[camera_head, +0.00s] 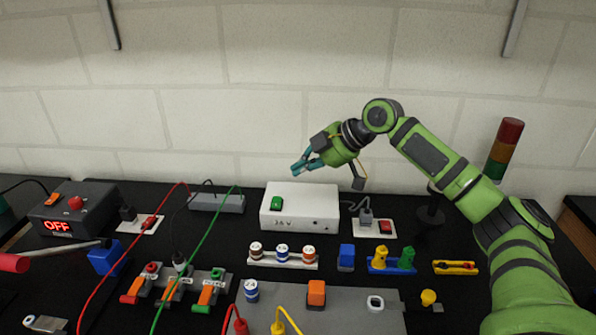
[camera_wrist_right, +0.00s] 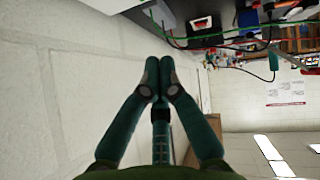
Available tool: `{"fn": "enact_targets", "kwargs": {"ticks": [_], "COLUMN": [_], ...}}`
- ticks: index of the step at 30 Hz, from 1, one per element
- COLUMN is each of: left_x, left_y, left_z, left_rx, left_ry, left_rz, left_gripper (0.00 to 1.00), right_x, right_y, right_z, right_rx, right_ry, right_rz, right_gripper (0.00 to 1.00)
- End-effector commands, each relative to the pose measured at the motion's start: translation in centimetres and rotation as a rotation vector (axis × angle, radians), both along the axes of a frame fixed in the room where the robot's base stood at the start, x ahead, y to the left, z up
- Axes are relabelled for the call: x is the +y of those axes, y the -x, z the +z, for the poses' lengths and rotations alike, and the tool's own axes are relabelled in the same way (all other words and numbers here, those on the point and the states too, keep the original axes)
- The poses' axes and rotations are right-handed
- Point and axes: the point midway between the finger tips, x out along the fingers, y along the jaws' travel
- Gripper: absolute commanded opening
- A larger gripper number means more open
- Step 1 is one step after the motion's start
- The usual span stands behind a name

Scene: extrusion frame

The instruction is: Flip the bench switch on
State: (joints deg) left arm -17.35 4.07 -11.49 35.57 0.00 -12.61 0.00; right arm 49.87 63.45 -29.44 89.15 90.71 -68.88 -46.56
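No part is labelled as the bench switch. Switch-like parts show in the head view: a green rocker (camera_head: 277,203) on the white 24V box (camera_head: 300,220), a red rocker (camera_head: 385,227) on a white plate at its right, another red part (camera_head: 150,221) on a white plate at the left, and an orange switch (camera_head: 54,200) on the dark box (camera_head: 88,212), whose display reads OFF. My right gripper (camera_head: 297,170) hangs above the white box, apart from it, pointing left. In the right wrist view its teal fingers (camera_wrist_right: 159,65) meet at the tips with nothing visible between. My left gripper is out of view.
Red, green and black cables arch over the left half of the black bench. Lever clamps (camera_head: 172,288), a grey plate (camera_head: 350,312) and several coloured blocks fill the front. A signal tower (camera_head: 504,150) stands at the right. The wall is close behind.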

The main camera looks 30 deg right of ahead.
Motion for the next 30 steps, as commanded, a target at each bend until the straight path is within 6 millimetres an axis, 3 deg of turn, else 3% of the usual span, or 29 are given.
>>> {"fn": "enact_targets", "kwargs": {"ticks": [11, 18, 30], "left_x": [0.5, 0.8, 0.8], "left_y": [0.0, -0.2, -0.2], "left_z": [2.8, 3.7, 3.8], "left_rx": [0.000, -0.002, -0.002], "left_ry": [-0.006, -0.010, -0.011], "left_rz": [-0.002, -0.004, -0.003], "left_gripper": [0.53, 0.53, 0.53], "right_x": [3.7, 3.0, 2.9], "right_y": [-4.7, -5.3, -5.4], "right_z": [-5.2, -8.4, -9.2], "right_rx": [0.003, 0.003, 0.001], "right_ry": [-0.002, 0.000, 0.001], "right_rz": [0.001, -0.001, 0.000], "right_gripper": [0.00, 0.00, 0.00]}}
